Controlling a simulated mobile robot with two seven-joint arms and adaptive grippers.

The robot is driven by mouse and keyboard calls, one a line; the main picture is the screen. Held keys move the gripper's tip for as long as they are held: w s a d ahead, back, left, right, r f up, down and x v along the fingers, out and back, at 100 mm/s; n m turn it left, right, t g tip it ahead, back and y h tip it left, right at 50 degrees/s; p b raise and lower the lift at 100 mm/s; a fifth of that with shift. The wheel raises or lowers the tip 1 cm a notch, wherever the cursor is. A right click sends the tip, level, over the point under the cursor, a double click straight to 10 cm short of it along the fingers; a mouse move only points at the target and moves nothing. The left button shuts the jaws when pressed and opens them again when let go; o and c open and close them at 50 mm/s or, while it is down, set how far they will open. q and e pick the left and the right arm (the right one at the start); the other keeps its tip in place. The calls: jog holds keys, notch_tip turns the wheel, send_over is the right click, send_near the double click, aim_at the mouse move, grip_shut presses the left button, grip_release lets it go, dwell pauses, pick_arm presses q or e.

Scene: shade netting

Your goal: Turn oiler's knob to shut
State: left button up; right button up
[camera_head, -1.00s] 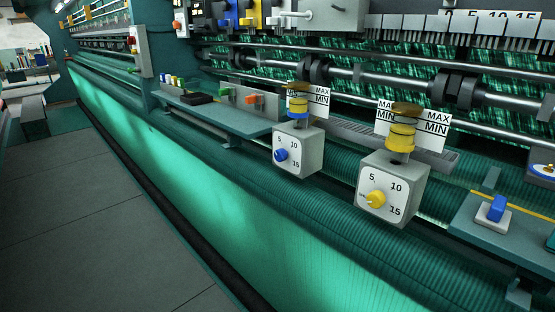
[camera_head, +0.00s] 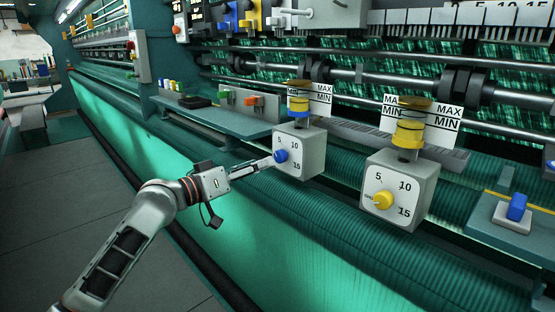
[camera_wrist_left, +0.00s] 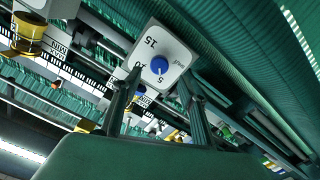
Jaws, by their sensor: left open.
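A grey oiler box (camera_head: 312,160) has a white dial marked 5, 10 and 15 and a blue knob (camera_head: 281,156). A second oiler box (camera_head: 420,180) to its right has a yellow knob (camera_head: 383,200). My left gripper (camera_head: 268,162) is at the blue knob's left side in the head view, pointing at it. In the left wrist view the blue knob (camera_wrist_left: 159,66) shows ahead of and between the two spread fingers of the gripper (camera_wrist_left: 158,88). Whether the fingers touch the knob is unclear. The right gripper is out of view.
Glass-like oil cups, blue-banded (camera_head: 298,105) and yellow-banded (camera_head: 408,130), stand on the boxes before MIN/MAX cards. A teal shelf (camera_head: 215,122) with coloured buttons lies left of the boxes. A blue switch (camera_head: 517,207) is at the right. The floor (camera_head: 70,190) at left is clear.

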aim_at(277, 156)
pick_arm(q)
jog(key=b+x, duration=0.1)
jog(key=x, duration=0.5)
jog(key=shift+w+d, duration=0.2)
jog(key=shift+w+d+r, duration=0.1)
jog(key=shift+w+d, duration=0.35)
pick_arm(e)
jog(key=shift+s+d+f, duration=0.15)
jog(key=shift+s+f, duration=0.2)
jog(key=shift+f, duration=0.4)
pick_arm(q)
jog(key=c, duration=1.1)
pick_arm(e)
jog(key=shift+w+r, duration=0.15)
